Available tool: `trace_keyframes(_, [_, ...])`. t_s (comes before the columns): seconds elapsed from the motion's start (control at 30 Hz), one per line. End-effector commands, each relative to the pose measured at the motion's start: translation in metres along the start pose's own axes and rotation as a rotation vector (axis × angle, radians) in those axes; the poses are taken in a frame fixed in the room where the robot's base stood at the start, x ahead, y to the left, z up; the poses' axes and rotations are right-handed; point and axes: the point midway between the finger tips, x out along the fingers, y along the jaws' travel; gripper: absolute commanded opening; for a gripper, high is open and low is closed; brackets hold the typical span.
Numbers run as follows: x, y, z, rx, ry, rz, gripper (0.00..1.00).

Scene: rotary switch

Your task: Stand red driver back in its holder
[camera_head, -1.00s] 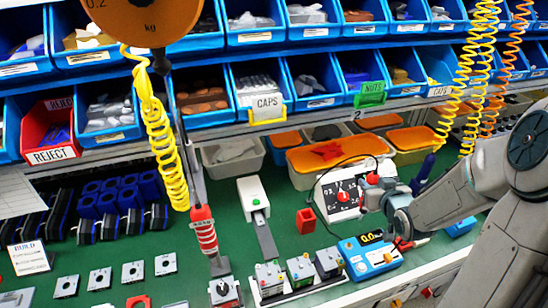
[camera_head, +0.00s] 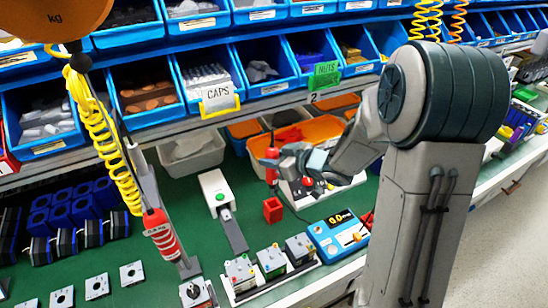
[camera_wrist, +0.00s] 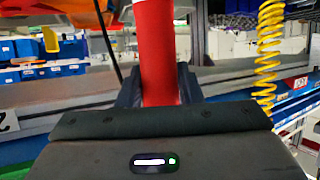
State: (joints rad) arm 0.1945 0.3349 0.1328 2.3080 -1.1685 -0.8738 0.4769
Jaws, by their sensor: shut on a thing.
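The red driver (camera_head: 271,168) is in my gripper (camera_head: 276,162), roughly upright. In the head view it is above the small red holder (camera_head: 273,210), with a gap between them. The holder is an open-topped red box standing on the green bench. In the wrist view the driver's red handle (camera_wrist: 157,50) rises between the two dark fingers of my gripper (camera_wrist: 158,88), which are shut on it. The driver's lower end is small and hard to make out in the head view. The holder does not show in the wrist view.
A white switch panel (camera_head: 322,187) stands behind and right of the holder, partly hidden by my arm. A blue meter (camera_head: 338,233) is to the right front. A red-banded tool (camera_head: 161,236) hangs on a yellow coil.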

Motion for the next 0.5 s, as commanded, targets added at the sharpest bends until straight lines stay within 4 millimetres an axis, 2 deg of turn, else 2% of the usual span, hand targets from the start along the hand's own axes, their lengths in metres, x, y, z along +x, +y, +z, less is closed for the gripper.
trace_keyframes(0.5, [0.021, 0.001, 0.051, 0.000, 0.003, 0.003, 0.00])
